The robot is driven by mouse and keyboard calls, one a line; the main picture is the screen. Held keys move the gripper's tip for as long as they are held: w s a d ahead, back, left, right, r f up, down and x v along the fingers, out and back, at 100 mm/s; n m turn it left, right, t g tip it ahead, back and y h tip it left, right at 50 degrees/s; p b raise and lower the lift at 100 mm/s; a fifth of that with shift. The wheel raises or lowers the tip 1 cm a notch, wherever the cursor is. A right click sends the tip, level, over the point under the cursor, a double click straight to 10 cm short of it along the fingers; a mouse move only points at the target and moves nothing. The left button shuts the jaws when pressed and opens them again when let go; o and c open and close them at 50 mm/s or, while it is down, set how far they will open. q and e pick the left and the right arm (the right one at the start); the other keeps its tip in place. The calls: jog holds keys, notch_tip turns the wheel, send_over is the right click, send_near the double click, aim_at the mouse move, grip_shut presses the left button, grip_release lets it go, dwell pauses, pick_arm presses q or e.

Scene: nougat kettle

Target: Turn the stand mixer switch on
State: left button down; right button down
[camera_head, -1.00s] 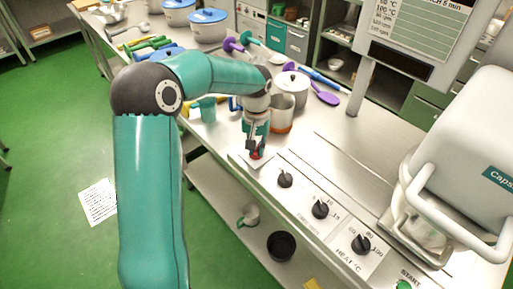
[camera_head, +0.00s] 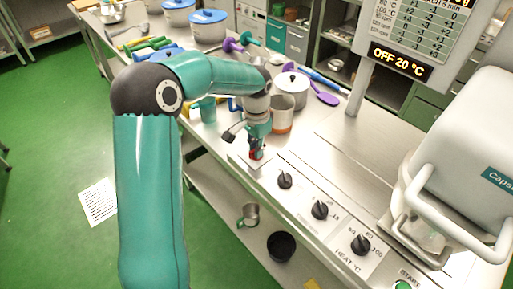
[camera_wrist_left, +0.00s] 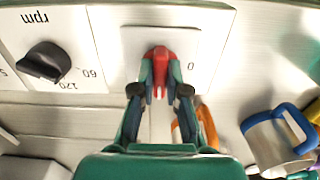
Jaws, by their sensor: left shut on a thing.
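My left gripper (camera_wrist_left: 160,90) is shut on the red switch, one finger on each side. In the head view my left gripper (camera_head: 256,154) comes down on the switch from above, and its fingers hide most of it. The stand mixer (camera_head: 462,150) is the large pale grey machine at the right. My right gripper is not in view.
Black knobs (camera_head: 320,210) line the panel, with a green start button (camera_head: 403,285) at its far right. A lit display (camera_head: 399,61) reads "OFF 20 °C". A white pot (camera_head: 291,90), a mug (camera_wrist_left: 277,140) and purple utensils stand close behind my gripper.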

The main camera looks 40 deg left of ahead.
pick_arm(q)
jog(key=shift+w+r, duration=0.15)
jog(key=c, duration=1.2)
grip_release()
notch_tip(320, 180, up, 12)
jog(key=shift+f, duration=0.1)
jog(key=shift+f, duration=0.1)
